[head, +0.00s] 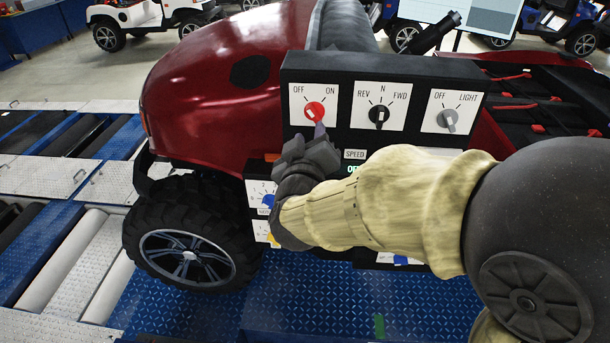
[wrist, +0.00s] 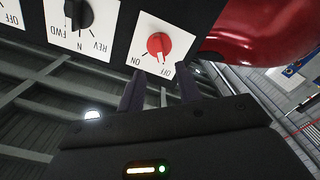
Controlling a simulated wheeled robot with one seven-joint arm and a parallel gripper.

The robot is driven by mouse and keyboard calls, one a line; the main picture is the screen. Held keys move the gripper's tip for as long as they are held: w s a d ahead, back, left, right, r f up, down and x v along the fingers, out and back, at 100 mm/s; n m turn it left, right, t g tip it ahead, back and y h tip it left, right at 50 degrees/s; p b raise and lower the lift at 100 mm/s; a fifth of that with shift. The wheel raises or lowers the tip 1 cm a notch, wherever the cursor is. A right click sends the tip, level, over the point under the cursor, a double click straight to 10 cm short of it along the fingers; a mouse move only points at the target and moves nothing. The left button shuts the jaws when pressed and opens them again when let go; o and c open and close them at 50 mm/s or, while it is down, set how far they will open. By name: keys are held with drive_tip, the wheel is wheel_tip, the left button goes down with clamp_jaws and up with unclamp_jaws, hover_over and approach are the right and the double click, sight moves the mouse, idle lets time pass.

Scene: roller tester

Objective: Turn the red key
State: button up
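The red key (head: 314,111) is a round red knob on a white plate marked OFF at left and ON at right, at the panel's upper left. In the wrist view, which is upside down, the red key (wrist: 158,44) shows beyond my fingertips, its ridge seeming to lean towards OFF. My gripper (head: 318,128) is just below the key in the head view. In the wrist view my gripper (wrist: 159,82) has its two fingers spread, with nothing between them. The fingertips overlap the plate's lower edge in view; I cannot tell the exact gap to the key.
A black REV/N/FWD knob (head: 379,114) and a grey OFF/LIGHT knob (head: 447,118) sit right of the key on the same black panel. Lower down are a blue knob (head: 268,200) and other controls, partly behind my arm. The red vehicle body (head: 215,90) curves out at left.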

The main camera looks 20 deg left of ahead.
drive_tip(key=b+v, duration=0.2)
drive_tip(key=v, duration=0.7)
drive_tip(key=shift+s, duration=0.35)
drive_tip(key=w+d+f+m+g+h, duration=0.1)
drive_tip(key=w+d+f+m+g, duration=0.45)
drive_tip(key=d+f, duration=0.85)
drive_tip(key=s+d+f+m+g+h, duration=0.1)
drive_tip(key=s+d+f+g, duration=0.3)
drive_tip(key=d, duration=0.4)
drive_tip(key=s+d+f+m+g+h, duration=0.2)
drive_tip(key=s+d+f+m+g, duration=0.1)
drive_tip(key=d, duration=0.5)
wheel_tip(320, 180, down, 3)
drive_tip(key=shift+s+f+g, duration=0.1)
drive_tip(key=shift+s+g, duration=0.6)
drive_tip(key=shift+g, duration=0.45)
